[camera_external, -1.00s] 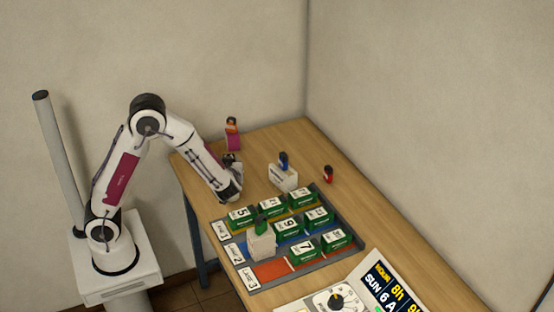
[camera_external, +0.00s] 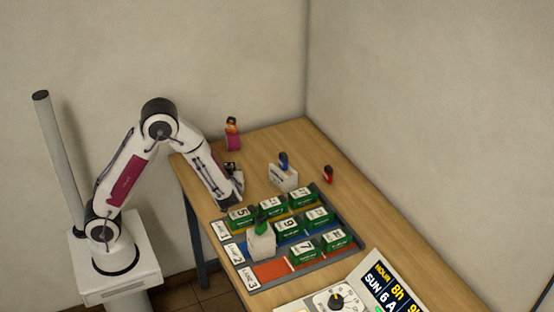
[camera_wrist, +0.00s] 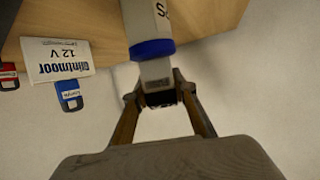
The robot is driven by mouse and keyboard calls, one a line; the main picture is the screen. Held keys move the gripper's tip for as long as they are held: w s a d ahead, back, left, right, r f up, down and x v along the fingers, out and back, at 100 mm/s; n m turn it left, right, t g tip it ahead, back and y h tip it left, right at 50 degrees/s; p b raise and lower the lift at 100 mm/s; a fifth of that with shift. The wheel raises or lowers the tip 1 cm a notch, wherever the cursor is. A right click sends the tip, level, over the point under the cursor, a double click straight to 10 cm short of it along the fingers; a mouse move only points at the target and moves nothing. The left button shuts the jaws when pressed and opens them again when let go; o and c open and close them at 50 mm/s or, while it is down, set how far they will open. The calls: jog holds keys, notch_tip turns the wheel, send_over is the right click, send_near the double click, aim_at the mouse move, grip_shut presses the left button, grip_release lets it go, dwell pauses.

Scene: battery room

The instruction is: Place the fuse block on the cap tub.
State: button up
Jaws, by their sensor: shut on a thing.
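My gripper (camera_wrist: 158,94) is shut on a small grey piece with a dark label (camera_wrist: 156,72), which I take for the fuse block. Much of it is hidden between the fingers. Above it in the wrist view is a pale cylinder with a blue band; I cannot tell whether the two are joined. In the external view my gripper (camera_external: 233,172) is above the table's left part, behind the numbered tray, and the held piece is not clear. A pink object (camera_external: 233,144) with an orange and black piece on top stands at the back left, apart from my gripper. I cannot tell if it is the cap tub.
A white 12 V box (camera_external: 283,178) with a blue tagged piece (camera_external: 283,160) stands right of my gripper. A small red piece (camera_external: 328,174) stands farther right. The tray (camera_external: 350,250) holds several green blocks and a white box (camera_external: 262,245). The table's back right is clear.

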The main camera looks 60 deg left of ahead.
jog(key=shift+f, duration=0.1)
jog(key=o, duration=1.2)
jog(key=shift+c, duration=0.2)
jog(key=v, duration=1.2)
jog(key=shift+w, duration=0.1)
